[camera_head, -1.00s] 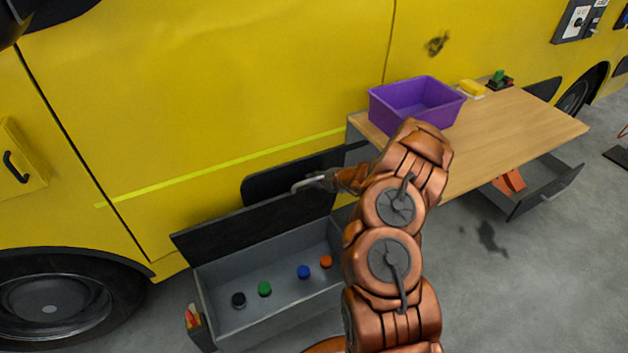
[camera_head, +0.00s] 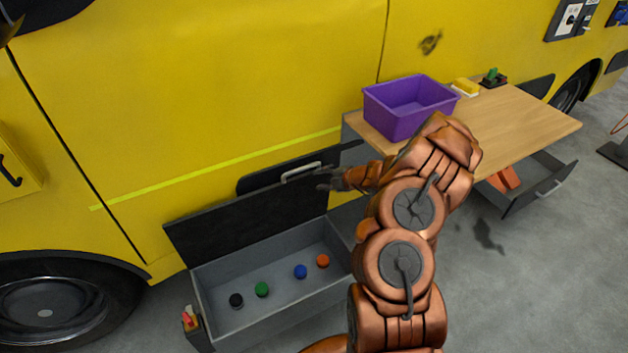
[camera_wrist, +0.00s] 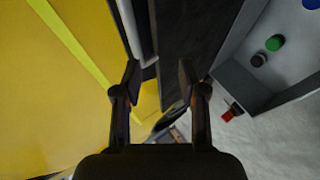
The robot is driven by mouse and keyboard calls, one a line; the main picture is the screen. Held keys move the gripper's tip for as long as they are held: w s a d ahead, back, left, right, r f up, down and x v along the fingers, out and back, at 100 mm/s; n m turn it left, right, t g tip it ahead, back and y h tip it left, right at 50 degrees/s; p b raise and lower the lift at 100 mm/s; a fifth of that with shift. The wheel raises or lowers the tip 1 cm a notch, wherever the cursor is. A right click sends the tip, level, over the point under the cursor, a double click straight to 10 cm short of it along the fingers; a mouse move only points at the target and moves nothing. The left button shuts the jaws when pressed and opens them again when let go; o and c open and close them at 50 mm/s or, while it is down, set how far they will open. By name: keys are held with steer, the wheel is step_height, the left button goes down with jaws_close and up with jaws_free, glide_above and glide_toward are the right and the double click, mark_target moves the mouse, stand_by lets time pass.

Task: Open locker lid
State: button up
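The grey locker (camera_head: 205,305) stands low beside the yellow vehicle. Its dark lid (camera_head: 245,226) is raised and leans back toward the vehicle, so the inside shows. A light grey handle (camera_head: 300,171) shows just beyond the lid's upper edge. My gripper (camera_head: 328,181) is just right of the handle and apart from it in the head view. In the wrist view my gripper (camera_wrist: 160,76) has its two fingers spread with nothing held between them. The handle (camera_wrist: 139,30) lies near the left finger and the dark lid (camera_wrist: 187,35) is ahead.
Several coloured knobs, including a green one (camera_head: 262,289), sit in the locker. A wooden table (camera_head: 510,125) at right carries a purple bin (camera_head: 400,120). A drawer (camera_head: 535,190) below it stands open. The grey floor (camera_head: 540,290) at lower right is mostly clear.

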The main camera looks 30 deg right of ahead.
steer(key=v, duration=0.6)
steer(key=shift+s+r, duration=0.15)
steer(key=shift+s, duration=0.1)
